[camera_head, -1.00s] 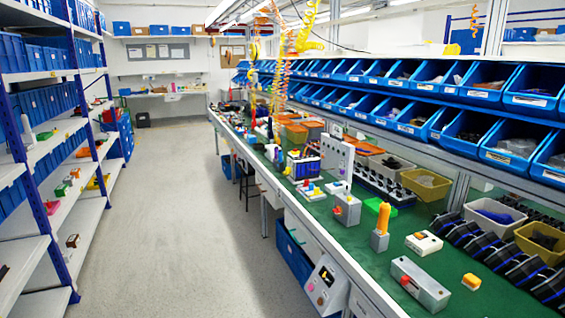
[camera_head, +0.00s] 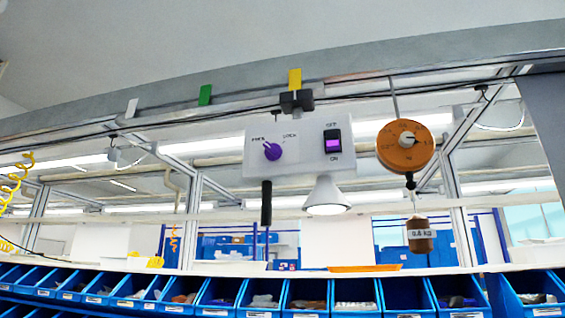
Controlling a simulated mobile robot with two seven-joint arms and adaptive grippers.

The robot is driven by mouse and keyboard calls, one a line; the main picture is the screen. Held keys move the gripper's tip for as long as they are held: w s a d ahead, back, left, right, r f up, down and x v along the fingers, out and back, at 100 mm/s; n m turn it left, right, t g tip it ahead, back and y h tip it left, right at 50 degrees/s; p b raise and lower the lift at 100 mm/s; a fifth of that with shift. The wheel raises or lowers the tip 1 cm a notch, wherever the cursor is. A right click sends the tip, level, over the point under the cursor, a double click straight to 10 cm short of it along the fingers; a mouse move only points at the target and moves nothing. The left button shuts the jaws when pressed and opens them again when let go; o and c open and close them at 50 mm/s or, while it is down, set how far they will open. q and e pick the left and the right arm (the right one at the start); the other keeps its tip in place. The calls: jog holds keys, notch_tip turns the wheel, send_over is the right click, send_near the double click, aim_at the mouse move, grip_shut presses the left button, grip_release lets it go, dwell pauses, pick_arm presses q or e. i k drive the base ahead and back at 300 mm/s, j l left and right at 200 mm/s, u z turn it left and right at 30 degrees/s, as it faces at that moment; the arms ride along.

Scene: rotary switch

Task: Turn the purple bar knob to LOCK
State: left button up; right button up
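The purple bar knob (camera_head: 272,151) is on the left part of a white box (camera_head: 300,152) that hangs from the overhead rail. Small labels sit above it: one at upper left that I cannot read surely, perhaps FREE, and LOCK at upper right. A light mark on the knob points to the upper left, towards the left label. Neither of my grippers is in view, and nothing touches the knob.
A purple-lit rocker switch (camera_head: 333,142) marked OFF and ON is on the same box. A black handle (camera_head: 266,203) and a lamp (camera_head: 327,194) hang below. To the right hang a brown round dial (camera_head: 405,146) and a weight (camera_head: 420,236). Blue bins (camera_head: 262,298) line the bottom.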

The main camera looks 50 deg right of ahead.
aim_at(273, 151)
jog(key=z, duration=1.7)
